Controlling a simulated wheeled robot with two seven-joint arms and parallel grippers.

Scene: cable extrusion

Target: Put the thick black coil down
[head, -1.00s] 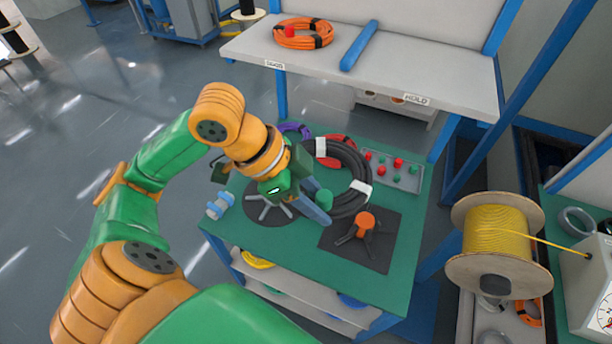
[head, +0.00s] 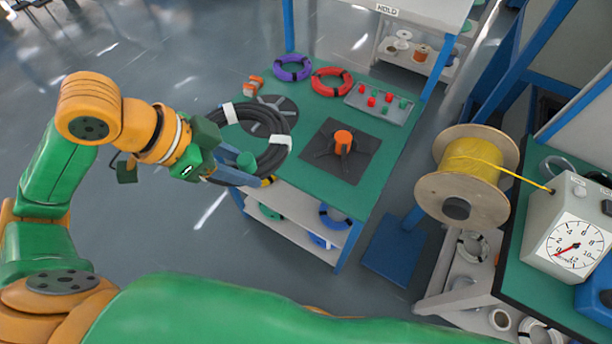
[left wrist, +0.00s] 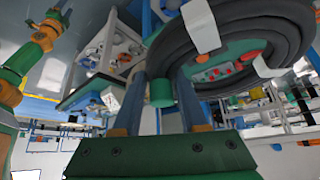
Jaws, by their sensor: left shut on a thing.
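The thick black coil (head: 287,118), bound with white bands, is in my left gripper (head: 228,166) at the left edge of the green table (head: 315,185). In the head view it covers part of the table and reaches past that edge; it appears raised. In the left wrist view the coil (left wrist: 283,35) fills the upper right, beyond the fingers (left wrist: 160,105). The exact grip on the coil is partly hidden. My right gripper is not in view.
On the table are a dark square mat (head: 362,162) with an orange-topped stand (head: 343,141), a round dark base (head: 283,102), purple (head: 292,62) and red (head: 345,75) coils, and a tray (head: 402,112) of red and green pieces. A yellow spool (head: 470,165) stands right.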

